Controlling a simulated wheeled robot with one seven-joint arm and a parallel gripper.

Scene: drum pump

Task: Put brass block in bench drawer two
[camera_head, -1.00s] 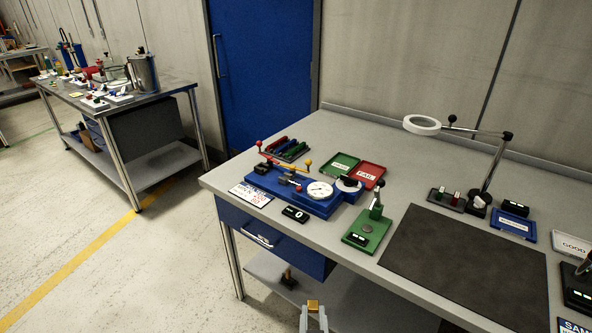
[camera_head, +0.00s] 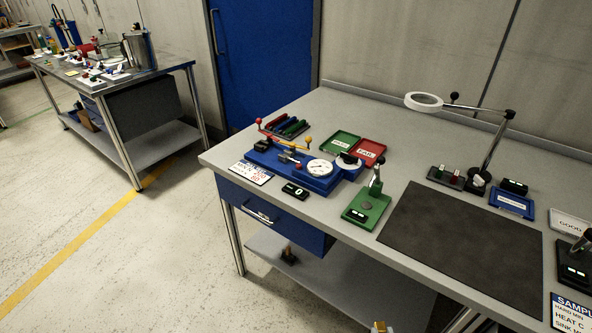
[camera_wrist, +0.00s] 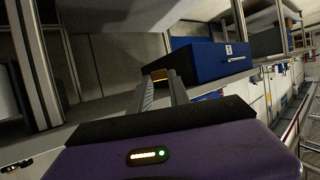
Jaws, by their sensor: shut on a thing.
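My gripper (camera_wrist: 162,88) is shut on the brass block (camera_wrist: 159,74), which shows between the fingertips in the wrist view. In the head view only the block's top (camera_head: 379,325) shows at the bottom edge, in front of the bench. A blue drawer front (camera_head: 265,212) with a metal handle is under the bench's left end and looks shut. The wrist view shows a blue drawer (camera_wrist: 208,62) beyond and right of the fingertips, with a small white label too small to read. The block is apart from it.
The grey bench top (camera_head: 300,107) holds a blue gauge fixture (camera_head: 309,172), a green stand (camera_head: 368,208), a dark mat (camera_head: 462,245) and a magnifier (camera_head: 424,102). A lower shelf (camera_head: 330,285) and metal legs are below. Open floor lies left, before another bench (camera_head: 120,75).

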